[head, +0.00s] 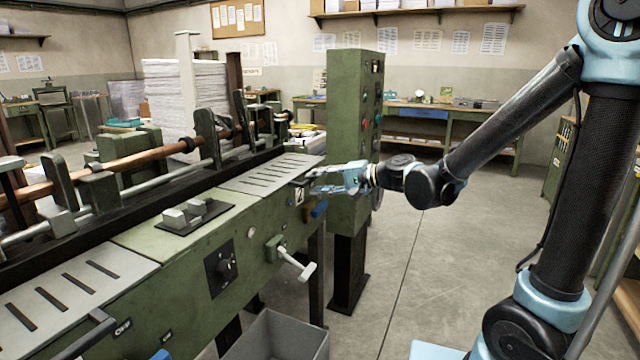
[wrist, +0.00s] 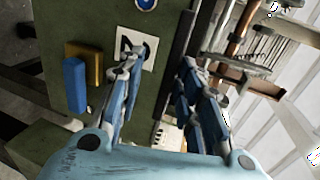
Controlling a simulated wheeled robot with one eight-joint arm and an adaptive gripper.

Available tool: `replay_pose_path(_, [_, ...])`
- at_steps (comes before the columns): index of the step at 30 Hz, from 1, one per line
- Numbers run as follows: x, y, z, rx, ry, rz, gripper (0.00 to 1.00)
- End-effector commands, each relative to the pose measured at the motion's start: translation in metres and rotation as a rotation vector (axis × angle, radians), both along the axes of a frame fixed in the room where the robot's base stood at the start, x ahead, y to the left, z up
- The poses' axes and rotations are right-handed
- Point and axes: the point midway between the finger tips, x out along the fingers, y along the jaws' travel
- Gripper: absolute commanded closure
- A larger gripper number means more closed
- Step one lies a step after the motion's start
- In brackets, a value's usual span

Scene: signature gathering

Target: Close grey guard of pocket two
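A grey slotted guard (head: 272,175) lies flat along the top of the green machine's far section, beside a plate with the number 2 (head: 299,195). The number plate also shows in the wrist view (wrist: 138,47), partly behind a finger. My gripper (head: 320,182) is at the machine's far end, in front of the plate and by the guard's right end. In the wrist view my gripper (wrist: 160,58) has its two fingers apart with nothing between them. I cannot tell whether it touches the guard.
A blue handle (head: 319,209) sits below the number plate. A tall green control cabinet (head: 354,130) stands close behind my gripper. A white-ended lever (head: 298,265) juts from the machine's front, above a grey bin (head: 278,338).

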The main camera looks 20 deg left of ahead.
Motion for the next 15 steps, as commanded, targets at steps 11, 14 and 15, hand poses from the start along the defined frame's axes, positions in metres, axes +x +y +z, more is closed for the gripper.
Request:
replay_pose_path(11, [0.001,-0.016,0.005,0.001,0.001,-0.004,0.68])
replay_pose_path(14, [0.0,-0.03,0.008,0.001,0.002,-0.005,0.68])
replay_pose_path(15, [0.0,-0.036,0.009,0.001,0.002,-0.005,0.68])
